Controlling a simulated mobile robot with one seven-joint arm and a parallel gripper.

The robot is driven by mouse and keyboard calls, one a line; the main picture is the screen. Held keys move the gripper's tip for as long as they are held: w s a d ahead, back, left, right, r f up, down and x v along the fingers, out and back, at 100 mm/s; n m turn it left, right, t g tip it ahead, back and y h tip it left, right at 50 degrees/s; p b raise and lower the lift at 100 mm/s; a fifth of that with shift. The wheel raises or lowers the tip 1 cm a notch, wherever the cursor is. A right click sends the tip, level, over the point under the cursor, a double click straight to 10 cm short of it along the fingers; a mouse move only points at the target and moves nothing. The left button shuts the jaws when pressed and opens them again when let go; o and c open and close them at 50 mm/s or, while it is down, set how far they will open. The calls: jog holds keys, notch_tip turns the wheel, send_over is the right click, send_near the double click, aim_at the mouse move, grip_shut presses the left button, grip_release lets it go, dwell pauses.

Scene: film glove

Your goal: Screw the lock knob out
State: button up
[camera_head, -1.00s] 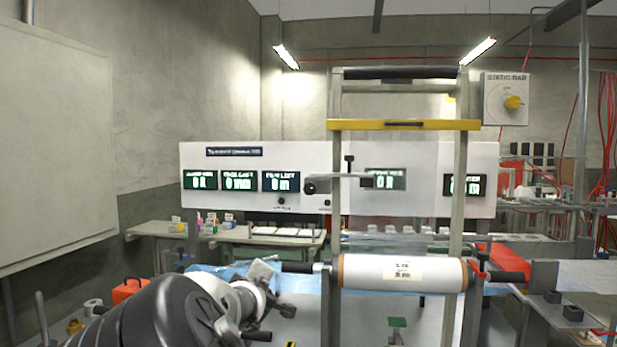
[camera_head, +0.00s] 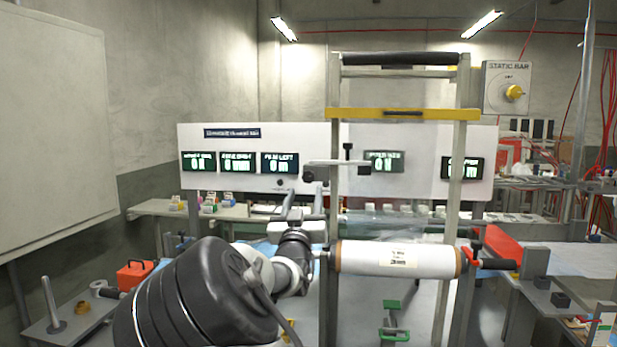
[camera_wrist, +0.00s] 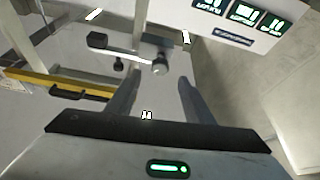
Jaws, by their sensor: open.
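A small dark round knob (camera_head: 308,174), which I take for the lock knob, sits at the left end of a short horizontal bar beside the frame's left post. In the wrist view a round knob end (camera_wrist: 160,67) shows just beyond and between my fingertips. A black T-shaped handle (camera_head: 348,152) stands up from the same bar; I cannot rule it out as the lock knob. My gripper (camera_head: 304,190) points up and away, just below the round knob. In the wrist view my gripper (camera_wrist: 159,82) is open with nothing between its fingers. Contact with the knob cannot be told.
The upright frame (camera_head: 458,200) carries a yellow bar (camera_head: 430,114) and a white film roll (camera_head: 372,258) close to the right of my arm. A white display panel (camera_head: 230,154) stands behind. An orange box (camera_head: 135,276) lies at left; a red-topped table is at right.

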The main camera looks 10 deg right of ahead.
aim_at(309, 179)
jog(key=p+x, duration=0.1)
jog(key=x, duration=0.8)
jog(key=shift+w+r, duration=0.1)
jog(key=c, duration=1.1)
jog(key=shift+o, duration=0.2)
jog(key=shift+b, duration=0.3)
